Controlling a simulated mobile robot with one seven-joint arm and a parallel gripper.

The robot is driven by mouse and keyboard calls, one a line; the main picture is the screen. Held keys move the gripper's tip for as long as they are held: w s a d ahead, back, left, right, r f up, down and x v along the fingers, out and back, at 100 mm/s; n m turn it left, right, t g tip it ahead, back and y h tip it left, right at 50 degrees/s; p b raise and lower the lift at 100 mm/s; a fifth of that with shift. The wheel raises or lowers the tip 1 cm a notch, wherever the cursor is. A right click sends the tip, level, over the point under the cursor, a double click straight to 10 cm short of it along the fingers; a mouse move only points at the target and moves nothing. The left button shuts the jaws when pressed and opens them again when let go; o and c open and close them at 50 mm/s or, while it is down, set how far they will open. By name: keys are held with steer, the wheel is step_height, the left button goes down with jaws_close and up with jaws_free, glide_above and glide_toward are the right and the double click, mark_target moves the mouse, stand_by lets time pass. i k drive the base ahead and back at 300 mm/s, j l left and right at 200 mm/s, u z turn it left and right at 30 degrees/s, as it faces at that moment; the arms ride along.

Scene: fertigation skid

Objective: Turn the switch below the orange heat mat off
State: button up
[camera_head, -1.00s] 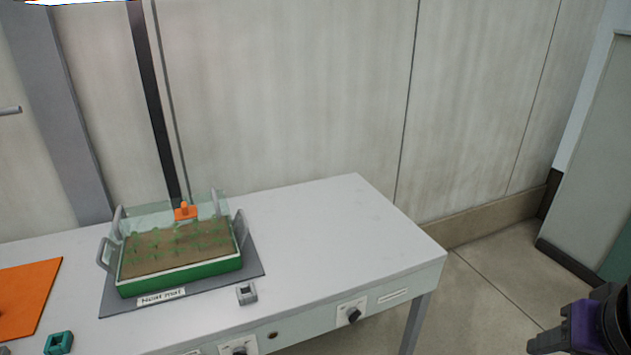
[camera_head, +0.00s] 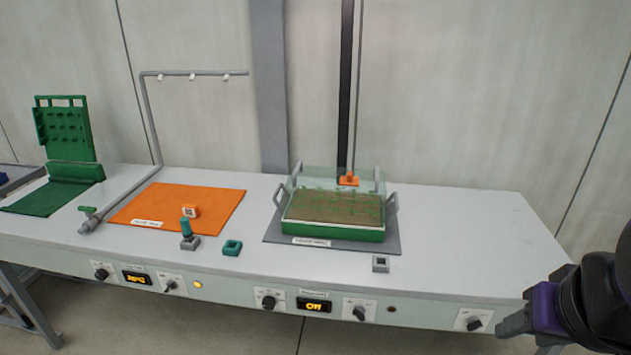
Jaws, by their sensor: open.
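The orange heat mat (camera_head: 215,212) lies flat on the left part of the bench. Below it on the bench's front panel are a round knob (camera_head: 101,271), a lit display (camera_head: 137,278) whose text is hard to read, and a small dark switch (camera_head: 171,286) on a white plate. A yellow lamp (camera_head: 197,285) beside this switch is lit. My gripper (camera_head: 508,328) shows partly at the right edge, dark and purple, open and empty, far to the right of the switch and touching nothing.
A grey mat (camera_head: 273,235) carries a green seedling tray (camera_head: 333,231). Its panel has a knob (camera_head: 267,299), a display (camera_head: 314,305) reading "Off", a switch (camera_head: 360,312) and an unlit lamp (camera_head: 391,309). Another knob (camera_head: 474,320) sits farther right. A grey pipe (camera_head: 150,115) stands left.

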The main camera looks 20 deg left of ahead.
mark_target(172, 285)
steer(key=u, duration=2)
steer(key=i+j+u, duration=0.15)
steer(key=i, duration=0.3)
steer(key=i+j+u, duration=0.2)
steer(key=i, duration=0.2)
steer(key=l, duration=0.1)
